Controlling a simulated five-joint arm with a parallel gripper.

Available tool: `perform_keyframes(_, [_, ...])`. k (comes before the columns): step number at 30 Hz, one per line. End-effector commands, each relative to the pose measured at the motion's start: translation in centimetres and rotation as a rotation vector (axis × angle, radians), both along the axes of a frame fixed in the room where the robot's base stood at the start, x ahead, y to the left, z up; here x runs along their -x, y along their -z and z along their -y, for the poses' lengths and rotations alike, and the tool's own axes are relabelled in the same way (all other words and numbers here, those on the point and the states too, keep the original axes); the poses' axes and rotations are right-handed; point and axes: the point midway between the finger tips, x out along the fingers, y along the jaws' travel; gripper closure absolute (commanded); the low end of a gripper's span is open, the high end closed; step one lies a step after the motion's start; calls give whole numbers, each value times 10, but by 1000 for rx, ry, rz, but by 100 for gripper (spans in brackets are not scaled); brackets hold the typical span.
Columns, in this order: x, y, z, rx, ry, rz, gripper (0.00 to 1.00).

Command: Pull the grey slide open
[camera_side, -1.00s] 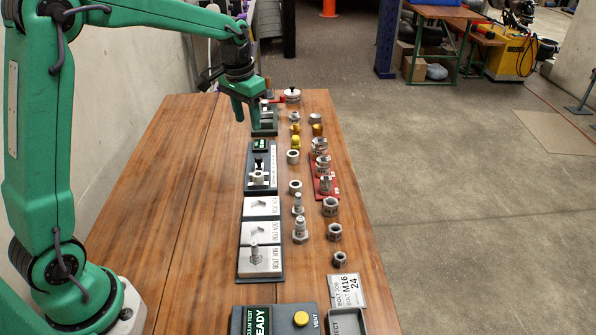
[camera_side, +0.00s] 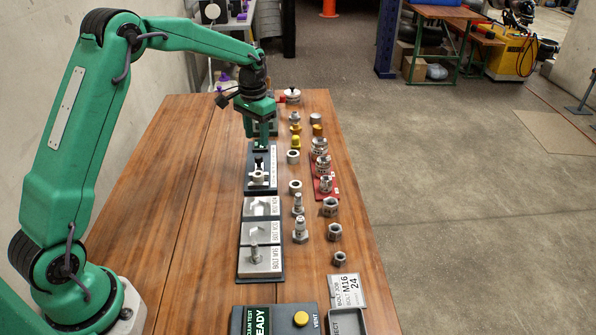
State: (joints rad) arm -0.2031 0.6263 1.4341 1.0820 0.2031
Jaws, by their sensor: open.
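My gripper (camera_side: 262,138) is open and points down at the far end of a dark fixture plate (camera_side: 251,187). The plate carries a small pale grey part with a black knob (camera_side: 258,163) and a round grey collar (camera_side: 258,177). This may be the grey slide, but it is too small to be sure. The knob stands just nearer than the fingers, and I see nothing held between them. The gripper hides the plate's far label and much of another fixture (camera_side: 254,126) behind it.
A row of nuts, bolts and yellow fittings (camera_side: 296,141) stands close to the right. Nearer lie grey job blocks (camera_side: 262,232) with an upright bolt, a READY box (camera_side: 275,319) and a tray (camera_side: 347,321). The left of the wooden table (camera_side: 170,200) is clear.

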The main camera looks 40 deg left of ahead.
Motion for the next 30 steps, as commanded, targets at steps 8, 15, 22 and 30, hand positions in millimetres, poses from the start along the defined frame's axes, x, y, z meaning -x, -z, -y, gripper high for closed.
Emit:
perform_keyframes(8, [1,33,0,1,0,-3,57])
perform_keyframes(15, [0,58,0,0,0,-1,57])
perform_keyframes(22, [0,67,0,0,0,0,57])
perform_keyframes(30, [0,67,0,0,0,1,65])
